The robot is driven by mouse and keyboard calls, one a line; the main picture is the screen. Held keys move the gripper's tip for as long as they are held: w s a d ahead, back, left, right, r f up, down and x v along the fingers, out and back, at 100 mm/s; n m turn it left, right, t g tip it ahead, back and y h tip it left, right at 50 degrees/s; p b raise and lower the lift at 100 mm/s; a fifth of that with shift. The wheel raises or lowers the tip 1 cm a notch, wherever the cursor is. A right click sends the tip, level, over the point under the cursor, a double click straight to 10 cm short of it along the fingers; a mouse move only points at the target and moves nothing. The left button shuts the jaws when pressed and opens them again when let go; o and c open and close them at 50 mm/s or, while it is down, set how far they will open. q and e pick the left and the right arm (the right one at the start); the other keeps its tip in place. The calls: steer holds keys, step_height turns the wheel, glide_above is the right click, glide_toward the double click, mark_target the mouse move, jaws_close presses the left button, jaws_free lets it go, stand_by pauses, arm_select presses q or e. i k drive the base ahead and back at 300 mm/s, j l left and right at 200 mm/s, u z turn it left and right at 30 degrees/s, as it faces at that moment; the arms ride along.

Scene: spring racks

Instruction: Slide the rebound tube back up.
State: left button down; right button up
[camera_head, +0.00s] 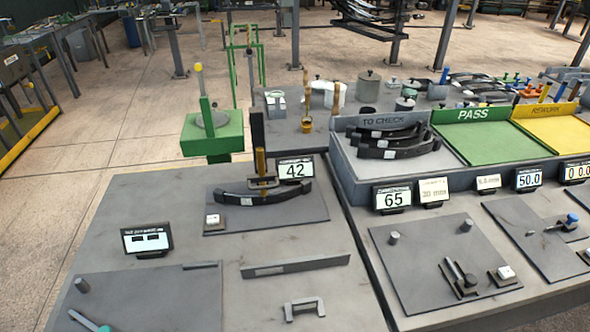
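A dark upright post (257,128) stands behind a curved dark leaf spring (263,193) on the left table. Neither of my grippers is in view.
A white button box (213,220) sits on the spring's plate. A display (147,240), a flat bar (295,266) and a handle-shaped bracket (304,308) are nearer. The TO CHECK tray (345,160) holds curved springs. A green stand (212,136) is behind left.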

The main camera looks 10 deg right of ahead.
mark_target(261, 176)
steer(key=k+u, duration=0.25)
steer(key=u, duration=0.25)
steer(key=k+u, duration=0.2)
steer(key=u, duration=0.3)
